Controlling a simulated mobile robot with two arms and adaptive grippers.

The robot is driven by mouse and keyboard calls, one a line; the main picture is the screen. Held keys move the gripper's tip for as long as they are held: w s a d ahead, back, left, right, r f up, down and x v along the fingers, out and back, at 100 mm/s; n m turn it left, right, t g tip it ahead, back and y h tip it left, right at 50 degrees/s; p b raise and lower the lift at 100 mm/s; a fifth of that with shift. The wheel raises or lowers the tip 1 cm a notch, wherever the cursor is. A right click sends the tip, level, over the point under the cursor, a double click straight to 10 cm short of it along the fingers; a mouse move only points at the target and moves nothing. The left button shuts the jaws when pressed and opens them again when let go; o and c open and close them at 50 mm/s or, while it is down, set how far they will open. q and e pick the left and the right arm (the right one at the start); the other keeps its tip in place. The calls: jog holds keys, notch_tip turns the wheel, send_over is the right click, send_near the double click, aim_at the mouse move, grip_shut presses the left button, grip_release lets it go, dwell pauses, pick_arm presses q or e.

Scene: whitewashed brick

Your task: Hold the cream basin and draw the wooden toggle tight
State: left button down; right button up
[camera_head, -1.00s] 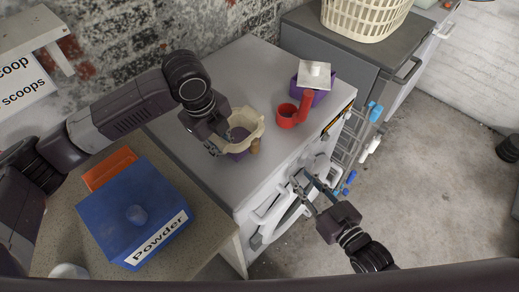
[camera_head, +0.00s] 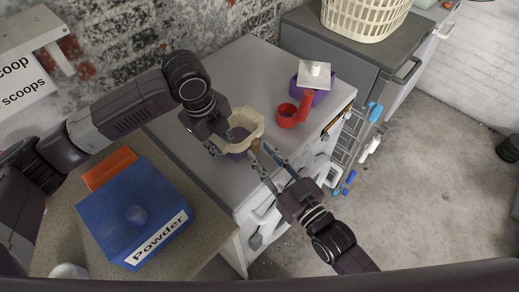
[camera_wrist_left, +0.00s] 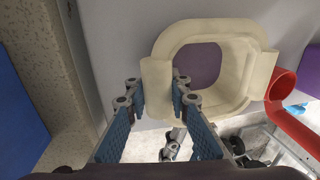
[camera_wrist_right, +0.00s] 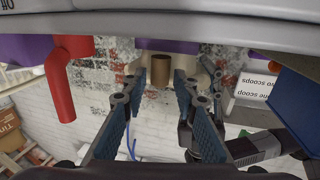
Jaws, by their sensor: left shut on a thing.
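The cream basin (camera_head: 246,121) stands on the white machine's top, with a purple inside. It also shows in the left wrist view (camera_wrist_left: 258,72). My left gripper (camera_head: 212,150) is shut on the basin's left rim; in the left wrist view its fingers (camera_wrist_left: 158,88) sit either side of the cream wall. The wooden toggle (camera_wrist_right: 175,68), a short brown cylinder, is at the basin's front and is partly hidden in the head view (camera_head: 255,147). My right gripper (camera_head: 260,152) is open just in front of it. In the right wrist view the toggle appears between its fingertips (camera_wrist_right: 158,88), with gaps beside it.
A red scoop-like cup (camera_head: 287,118) and a purple container with a white lid (camera_head: 314,76) stand to the basin's right. A blue powder box (camera_head: 130,205) and an orange item (camera_head: 110,168) are on the left counter.

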jog(key=shift+x, duration=0.9)
grip_shut()
